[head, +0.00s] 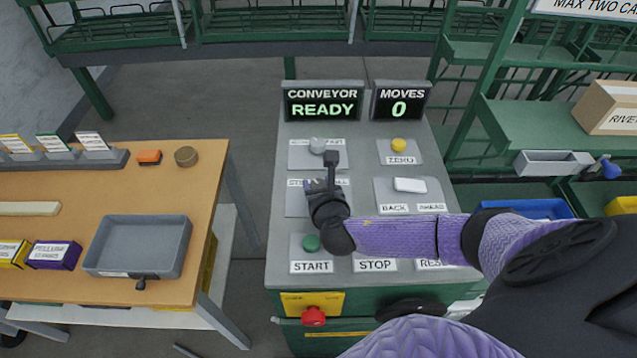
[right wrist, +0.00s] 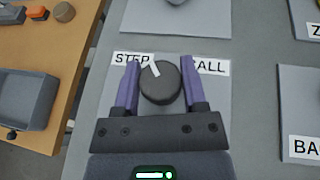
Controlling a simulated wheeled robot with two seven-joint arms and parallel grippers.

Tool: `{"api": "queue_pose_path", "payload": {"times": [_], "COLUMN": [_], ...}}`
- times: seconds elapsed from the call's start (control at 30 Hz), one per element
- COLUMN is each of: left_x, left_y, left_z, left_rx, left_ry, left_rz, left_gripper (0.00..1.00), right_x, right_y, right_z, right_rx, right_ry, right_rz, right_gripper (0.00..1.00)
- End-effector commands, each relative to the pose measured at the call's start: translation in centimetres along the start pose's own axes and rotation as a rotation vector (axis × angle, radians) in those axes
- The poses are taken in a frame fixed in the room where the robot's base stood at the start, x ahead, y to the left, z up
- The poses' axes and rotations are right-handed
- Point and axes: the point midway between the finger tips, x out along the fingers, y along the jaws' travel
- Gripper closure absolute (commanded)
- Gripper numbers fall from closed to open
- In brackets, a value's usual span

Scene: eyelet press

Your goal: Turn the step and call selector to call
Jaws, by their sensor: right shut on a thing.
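The step and call selector is a round dark knob (right wrist: 160,88) with a white pointer mark, on a grey plate (head: 296,203) of the console. In the right wrist view its mark points up and left, toward the STEP side of the label; CALL is at the right. My right gripper (head: 322,188) is over this plate and hides the knob in the head view. In the right wrist view the purple fingers (right wrist: 160,72) stand on either side of the knob, shut on it. My left gripper is not in view.
The displays read CONVEYOR READY (head: 322,102) and MOVES 0 (head: 399,104). Close by are a grey knob (head: 317,145), a yellow ZERO button (head: 398,145), a white BACK/AHEAD rocker (head: 410,185) and a green START button (head: 311,243). A red button (head: 313,316) is on the front.

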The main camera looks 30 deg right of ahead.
Motion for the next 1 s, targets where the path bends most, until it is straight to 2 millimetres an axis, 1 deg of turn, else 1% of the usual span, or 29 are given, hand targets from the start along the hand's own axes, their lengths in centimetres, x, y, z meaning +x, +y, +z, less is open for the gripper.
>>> {"api": "queue_pose_path", "payload": {"times": [0.27,0.4,0.57,0.77,1.0], "left_x": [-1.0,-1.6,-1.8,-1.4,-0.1], "left_y": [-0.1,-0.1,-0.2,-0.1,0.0], "left_z": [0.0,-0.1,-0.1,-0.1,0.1], "left_rx": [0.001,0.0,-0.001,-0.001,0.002], "left_ry": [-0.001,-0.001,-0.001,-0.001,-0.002], "left_rz": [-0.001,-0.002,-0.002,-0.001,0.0], "left_gripper": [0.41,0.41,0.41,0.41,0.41], "right_x": [-0.1,-0.1,0.0,0.0,0.1], "right_y": [0.1,0.1,0.1,0.1,0.1], "right_z": [0.1,0.1,0.1,-0.1,-0.2], "right_rx": [0.054,0.101,0.158,0.232,0.316], "right_ry": [0.001,0.002,0.002,0.001,0.001], "right_rz": [-0.122,-0.234,-0.375,-0.552,-0.757], "right_gripper": [1.0,1.0,1.0,1.0,1.0]}}
